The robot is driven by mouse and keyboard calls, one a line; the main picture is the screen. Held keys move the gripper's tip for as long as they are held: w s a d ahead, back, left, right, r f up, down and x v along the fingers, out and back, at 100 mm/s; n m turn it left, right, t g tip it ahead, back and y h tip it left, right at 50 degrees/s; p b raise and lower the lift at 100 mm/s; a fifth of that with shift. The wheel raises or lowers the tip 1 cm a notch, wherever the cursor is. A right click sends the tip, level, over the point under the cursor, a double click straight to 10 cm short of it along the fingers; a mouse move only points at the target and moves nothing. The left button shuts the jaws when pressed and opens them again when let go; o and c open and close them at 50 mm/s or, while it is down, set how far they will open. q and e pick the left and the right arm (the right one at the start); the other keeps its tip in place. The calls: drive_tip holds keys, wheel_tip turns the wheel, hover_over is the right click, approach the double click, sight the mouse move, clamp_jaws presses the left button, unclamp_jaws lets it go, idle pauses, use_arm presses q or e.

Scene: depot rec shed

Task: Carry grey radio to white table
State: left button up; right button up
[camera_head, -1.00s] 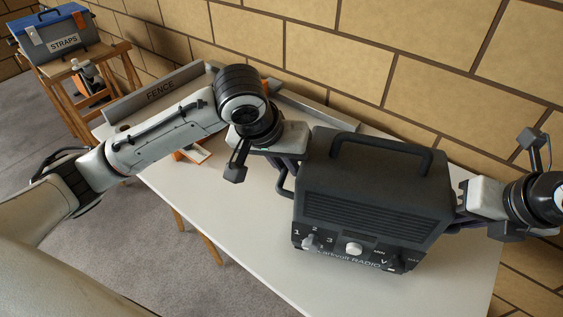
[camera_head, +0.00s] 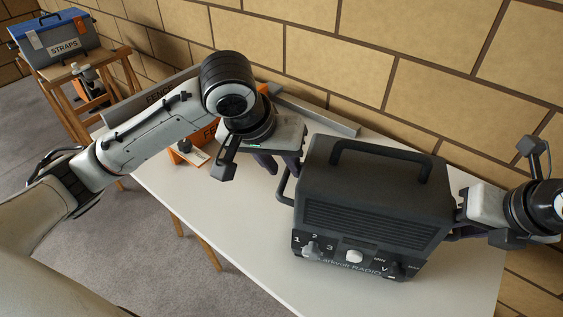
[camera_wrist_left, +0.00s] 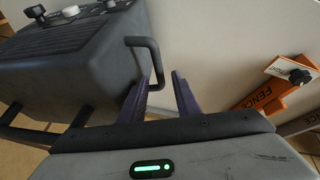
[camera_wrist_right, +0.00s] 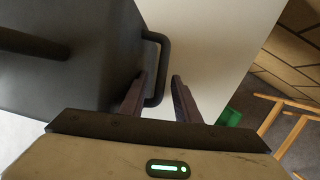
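The grey radio (camera_head: 375,190) stands upright on the white table (camera_head: 240,215), knobs facing the near side, with a top handle and a bar handle on each side. My left gripper (camera_head: 277,166) is just left of the radio. In the left wrist view its fingers (camera_wrist_left: 161,82) are apart and empty, with the side handle (camera_wrist_left: 153,62) beside one finger. My right gripper (camera_head: 462,230) is at the radio's right side, its fingers partly hidden. In the right wrist view the fingers (camera_wrist_right: 158,85) are spread, with the other side handle (camera_wrist_right: 164,60) close to the left finger.
An orange object marked FENCE (camera_head: 190,148) and a long grey bar (camera_head: 320,115) lie at the table's back and left. A blue and grey STRAPS box (camera_head: 60,40) sits on a wooden stand at far left. A brick wall (camera_head: 430,60) runs behind. The table's near left part is clear.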

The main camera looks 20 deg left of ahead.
drive_tip(key=shift+r, duration=0.2)
use_arm(q)
drive_tip(key=v, duration=0.4)
drive_tip(key=shift+s+r, duration=0.1)
drive_tip(key=shift+r, duration=0.1)
use_arm(e)
drive_tip(key=v, duration=1.1)
drive_tip(key=shift+s+d+r, duration=0.2)
drive_tip(key=shift+r, duration=0.05)
